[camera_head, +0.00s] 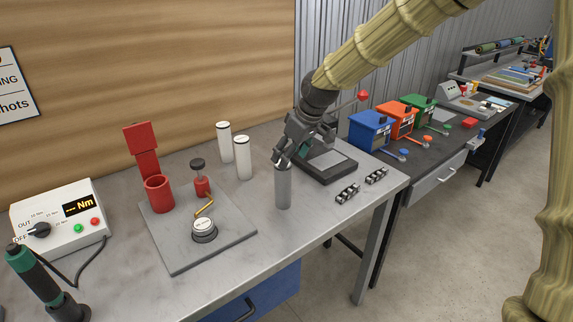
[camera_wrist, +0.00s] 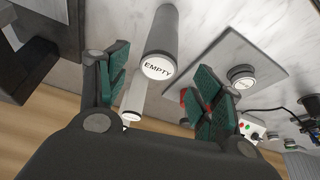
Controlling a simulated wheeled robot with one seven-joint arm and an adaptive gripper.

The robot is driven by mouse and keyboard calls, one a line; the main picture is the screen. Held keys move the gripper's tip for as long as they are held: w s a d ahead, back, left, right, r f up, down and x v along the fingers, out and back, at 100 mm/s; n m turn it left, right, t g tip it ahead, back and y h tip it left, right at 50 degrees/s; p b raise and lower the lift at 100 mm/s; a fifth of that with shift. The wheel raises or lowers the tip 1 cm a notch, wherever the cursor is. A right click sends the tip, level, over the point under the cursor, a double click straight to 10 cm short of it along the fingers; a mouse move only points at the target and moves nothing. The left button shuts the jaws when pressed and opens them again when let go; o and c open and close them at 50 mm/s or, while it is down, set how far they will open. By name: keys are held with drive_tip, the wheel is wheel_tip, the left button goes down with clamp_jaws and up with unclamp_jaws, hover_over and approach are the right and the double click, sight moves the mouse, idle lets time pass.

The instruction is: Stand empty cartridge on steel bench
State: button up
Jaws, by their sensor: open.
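The empty cartridge (camera_head: 283,187) is a grey cylinder standing upright on the steel bench (camera_head: 330,222), near its front edge. In the wrist view its white top reads "EMPTY" (camera_wrist: 158,67), and its grey side (camera_wrist: 162,32) runs down to the bench. My gripper (camera_head: 283,160) is at the top of the cartridge. In the wrist view my green-padded fingers (camera_wrist: 158,92) are spread apart, with the cartridge top showing between them and a visible gap on each side. Nothing is held.
Two white cylinders (camera_head: 242,158) stand behind to the left. A grey plate (camera_head: 175,240) carries a red cup (camera_head: 158,194) and a round capped fixture (camera_head: 204,230). A dark stand (camera_head: 327,165) is close behind my gripper. Small black-and-silver blocks (camera_head: 347,193) lie to the right.

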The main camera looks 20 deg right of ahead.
drive_tip(key=shift+b+v, duration=0.35)
drive_tip(key=shift+v, duration=2.5)
